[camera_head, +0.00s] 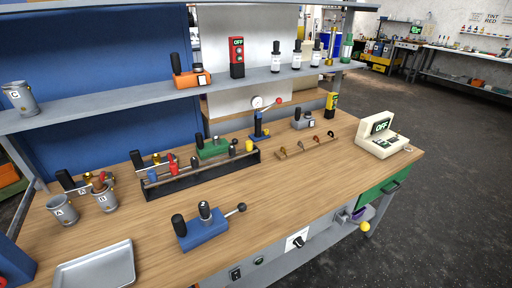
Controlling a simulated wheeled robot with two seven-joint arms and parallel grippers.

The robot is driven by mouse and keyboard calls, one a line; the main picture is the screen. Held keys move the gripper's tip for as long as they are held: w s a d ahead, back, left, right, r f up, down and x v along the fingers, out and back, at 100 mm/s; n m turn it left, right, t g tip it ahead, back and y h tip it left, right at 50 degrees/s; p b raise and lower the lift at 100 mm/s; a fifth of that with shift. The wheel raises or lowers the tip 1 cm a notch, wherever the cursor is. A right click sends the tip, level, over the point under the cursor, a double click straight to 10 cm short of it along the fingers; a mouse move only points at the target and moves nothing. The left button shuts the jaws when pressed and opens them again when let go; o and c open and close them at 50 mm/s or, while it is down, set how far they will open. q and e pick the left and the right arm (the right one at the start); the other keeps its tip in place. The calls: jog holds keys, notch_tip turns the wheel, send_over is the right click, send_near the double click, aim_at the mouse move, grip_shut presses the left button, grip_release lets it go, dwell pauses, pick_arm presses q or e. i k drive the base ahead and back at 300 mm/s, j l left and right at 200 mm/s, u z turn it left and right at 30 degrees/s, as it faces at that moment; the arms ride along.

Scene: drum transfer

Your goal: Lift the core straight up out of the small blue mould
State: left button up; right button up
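The small blue mould (207,236) lies on the workbench near its front edge, left of the middle. A short upright piece, silver with a dark top, probably the core (204,211), stands in the top of the mould; how deep it sits is hidden. A black upright knob (179,225) stands at the mould's left end. A thin rod with a black ball (241,207) sticks out from its right side. Neither of my grippers shows in the head view.
A grey tray (95,282) lies at front left, with metal cups (63,210) behind it. A black rack (205,178) with several tools stands behind the mould. A shelf (130,105) crosses above the bench's back. Bare wood lies right of the mould.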

aim_at(203, 206)
jog(key=k+z, duration=0.2)
jog(key=z, duration=0.2)
jog(key=k+l+z, duration=0.1)
jog(key=z, duration=0.25)
jog(key=k, duration=0.1)
